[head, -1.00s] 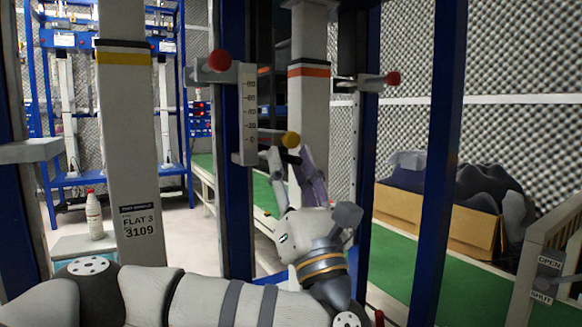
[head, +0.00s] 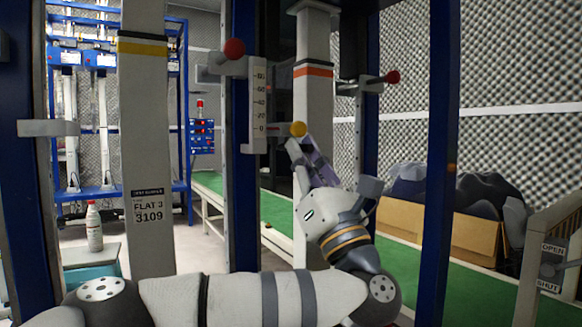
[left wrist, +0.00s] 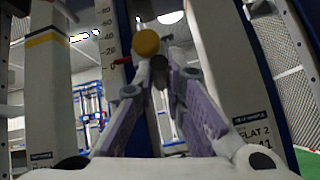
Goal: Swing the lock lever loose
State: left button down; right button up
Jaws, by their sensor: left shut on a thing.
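The lock lever's yellow ball knob (head: 298,129) is just right of the foot of a white numbered scale (head: 259,102), near its 0 mark. My left gripper (head: 300,148) reaches up from below, its fingers just under the knob, shut on the lever. In the left wrist view the yellow knob (left wrist: 146,43) sticks out above the fingertips (left wrist: 160,70), with a dark piece of the lever between them. The fingers hide most of the lever's stem. My right gripper is not in view.
Red knobs stand on arms at upper left (head: 234,48) and right (head: 392,77). Blue uprights (head: 436,160) and a white post (head: 147,150) stand close by. A cardboard box (head: 475,235) sits beyond the green belt (head: 420,275). A bottle (head: 94,226) stands at left.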

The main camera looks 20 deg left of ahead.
pick_arm(q)
jog(key=c, duration=1.7)
grip_release()
jog(key=shift+o, duration=0.2)
jog(key=v, duration=1.2)
jog(key=shift+c, duration=0.5)
